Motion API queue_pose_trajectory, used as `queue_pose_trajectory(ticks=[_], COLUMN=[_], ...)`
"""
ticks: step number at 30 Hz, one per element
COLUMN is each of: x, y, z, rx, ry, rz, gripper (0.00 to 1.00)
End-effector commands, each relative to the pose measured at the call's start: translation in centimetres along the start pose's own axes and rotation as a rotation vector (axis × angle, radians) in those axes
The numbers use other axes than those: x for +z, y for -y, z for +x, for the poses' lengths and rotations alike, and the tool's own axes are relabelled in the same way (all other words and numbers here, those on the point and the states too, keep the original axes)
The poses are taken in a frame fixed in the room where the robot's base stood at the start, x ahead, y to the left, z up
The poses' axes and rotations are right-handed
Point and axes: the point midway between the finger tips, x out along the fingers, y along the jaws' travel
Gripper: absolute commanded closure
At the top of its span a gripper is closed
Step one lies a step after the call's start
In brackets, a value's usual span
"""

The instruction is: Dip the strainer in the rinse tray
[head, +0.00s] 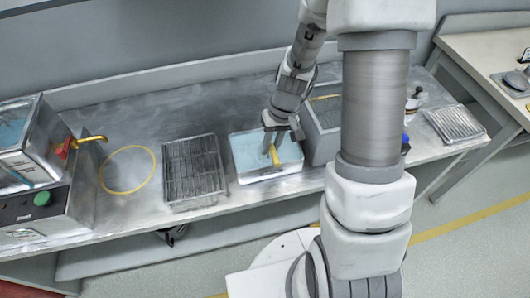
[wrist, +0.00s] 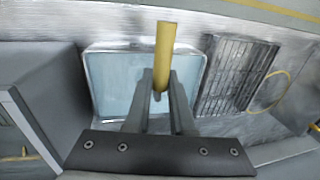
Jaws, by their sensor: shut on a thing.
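My gripper (head: 272,143) is shut on a yellow handle (head: 275,156), which I take to be the strainer's. The handle also stands up between the fingers in the wrist view (wrist: 164,52). The strainer's head is hidden below the handle and fingers, so I cannot tell whether it touches the liquid. The white-rimmed rinse tray (head: 238,178) holds pale blue liquid and lies under my gripper. In the wrist view the rinse tray (wrist: 105,85) shows behind the fingers.
A dark wire rack (head: 195,170) stands left of the tray, then a yellow ring mark (head: 128,170) on the bench. A machine with a blue bath (head: 15,130) is at far left. A grey bin (head: 322,148) stands close on the right, and another rack (head: 455,125) lies beyond.

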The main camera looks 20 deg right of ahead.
Motion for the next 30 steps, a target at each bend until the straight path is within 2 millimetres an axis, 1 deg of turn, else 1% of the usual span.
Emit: queue_pose_trajectory(ticks=[1,3,30], x=[-0.1,-0.1,-0.1], y=[0.1,0.2,1.4], z=[-0.7,-1.2,-6.9], rx=[0.001,0.001,0.000], ry=[-0.003,-0.004,-0.003], rz=[-0.001,-0.001,-0.001], gripper=[1.00,1.00,1.00])
